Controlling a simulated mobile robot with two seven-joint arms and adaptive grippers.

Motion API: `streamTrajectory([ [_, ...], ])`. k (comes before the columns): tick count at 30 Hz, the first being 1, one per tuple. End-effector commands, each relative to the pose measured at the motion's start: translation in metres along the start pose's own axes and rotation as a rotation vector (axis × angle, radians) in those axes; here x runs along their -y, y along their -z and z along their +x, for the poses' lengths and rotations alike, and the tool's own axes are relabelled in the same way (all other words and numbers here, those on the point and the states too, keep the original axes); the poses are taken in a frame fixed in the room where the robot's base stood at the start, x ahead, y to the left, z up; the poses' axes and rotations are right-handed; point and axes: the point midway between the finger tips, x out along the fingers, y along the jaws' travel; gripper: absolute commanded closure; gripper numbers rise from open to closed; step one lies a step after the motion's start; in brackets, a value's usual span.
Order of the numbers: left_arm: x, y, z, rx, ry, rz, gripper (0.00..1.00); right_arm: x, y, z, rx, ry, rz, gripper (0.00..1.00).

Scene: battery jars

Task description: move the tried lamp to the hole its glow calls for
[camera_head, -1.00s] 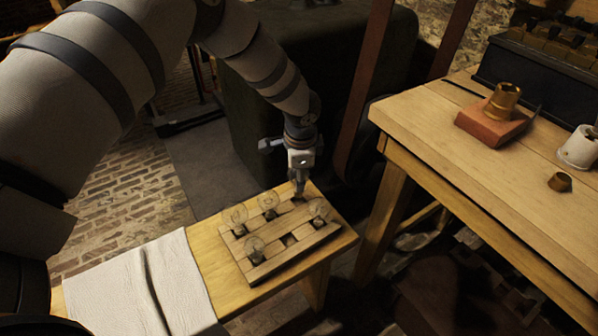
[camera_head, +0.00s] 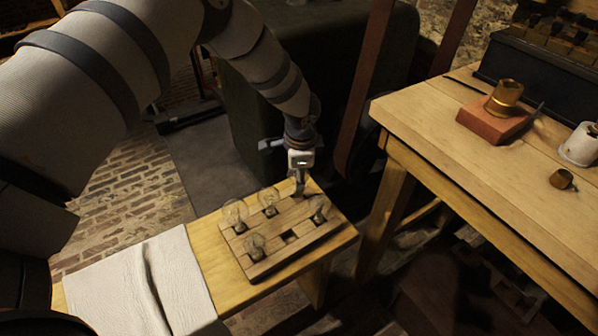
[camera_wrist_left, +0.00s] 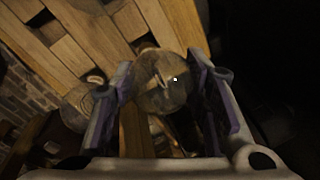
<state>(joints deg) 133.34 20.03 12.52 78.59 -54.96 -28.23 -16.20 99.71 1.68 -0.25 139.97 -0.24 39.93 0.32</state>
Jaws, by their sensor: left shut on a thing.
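A wooden rack (camera_head: 268,264) with square holes stands on the low bench. Clear glass lamps stand in it at the back left (camera_head: 235,213), back middle (camera_head: 269,201), front left (camera_head: 255,246) and right (camera_head: 318,208). One hole (camera_head: 290,236) near the front middle is empty. My left gripper (camera_head: 299,192) points down at the rack's far corner. In the left wrist view its fingers (camera_wrist_left: 163,92) are shut on a clear lamp (camera_wrist_left: 160,84). The head view does not show this lamp clearly, nor whether its base is in a hole. I see no clear glow in it.
A white cloth (camera_head: 135,285) covers the low bench's left part. The higher wooden table (camera_head: 440,130) at right holds a brass cup (camera_head: 504,97) on a red block (camera_head: 490,124), a white pot (camera_head: 579,146) and a small brass piece (camera_head: 562,179). A dark gap separates bench and table.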

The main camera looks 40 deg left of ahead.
Motion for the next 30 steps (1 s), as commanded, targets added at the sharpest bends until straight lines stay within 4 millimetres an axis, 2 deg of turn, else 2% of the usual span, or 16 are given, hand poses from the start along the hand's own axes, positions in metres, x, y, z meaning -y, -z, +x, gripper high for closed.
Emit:
streamTrajectory([
  [30,-0.002,0.0,0.012,0.001,0.0,0.0,0.92,0.0,-0.001,0.005,0.009,0.0,0.0,0.35],
])
